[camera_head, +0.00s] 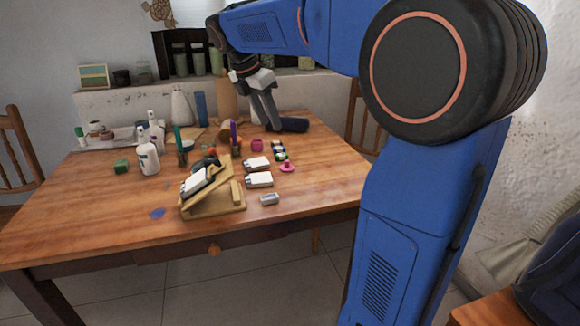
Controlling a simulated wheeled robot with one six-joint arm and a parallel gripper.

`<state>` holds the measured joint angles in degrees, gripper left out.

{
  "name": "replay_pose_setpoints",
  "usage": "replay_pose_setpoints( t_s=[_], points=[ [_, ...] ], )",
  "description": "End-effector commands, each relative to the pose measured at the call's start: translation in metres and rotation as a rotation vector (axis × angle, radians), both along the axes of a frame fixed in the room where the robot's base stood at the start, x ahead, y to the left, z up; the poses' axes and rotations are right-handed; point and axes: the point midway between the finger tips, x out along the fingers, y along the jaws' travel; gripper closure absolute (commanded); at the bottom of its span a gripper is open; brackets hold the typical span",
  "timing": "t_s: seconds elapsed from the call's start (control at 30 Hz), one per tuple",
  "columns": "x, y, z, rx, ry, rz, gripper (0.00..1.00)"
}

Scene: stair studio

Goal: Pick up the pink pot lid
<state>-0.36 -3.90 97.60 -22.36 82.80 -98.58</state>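The pink pot lid (287,167) is a small, flat disc with a raised knob, lying on the right part of the wooden table. A small pink pot (257,145) stands a little behind it and to the left. My gripper (268,124) points down over the far right part of the table, beyond the lid and apart from it in the picture. Its grey fingers look close together, but the gap between their tips is not clear. I see nothing pink between them.
Small dark and green items (279,152) lie just behind the lid. White-topped boxes (258,179) are to its left, near a wooden stand (212,201). A dark blue cylinder (294,124) lies by my gripper. The table (325,170) is clear right of the lid.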

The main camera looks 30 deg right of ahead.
Motion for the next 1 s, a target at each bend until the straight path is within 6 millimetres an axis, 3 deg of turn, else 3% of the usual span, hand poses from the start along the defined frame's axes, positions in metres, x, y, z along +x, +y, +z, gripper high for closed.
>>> replay_pose_setpoints(
  t_s=[0.5, 0.83, 1.0],
  points=[
    [0.005, -0.034, -0.083, 0.001, 0.001, -0.004, 0.65],
    [0.007, -0.042, -0.105, 0.0, -0.001, -0.002, 0.65],
    [0.007, -0.051, -0.127, 0.001, 0.001, -0.003, 0.65]
  ],
)
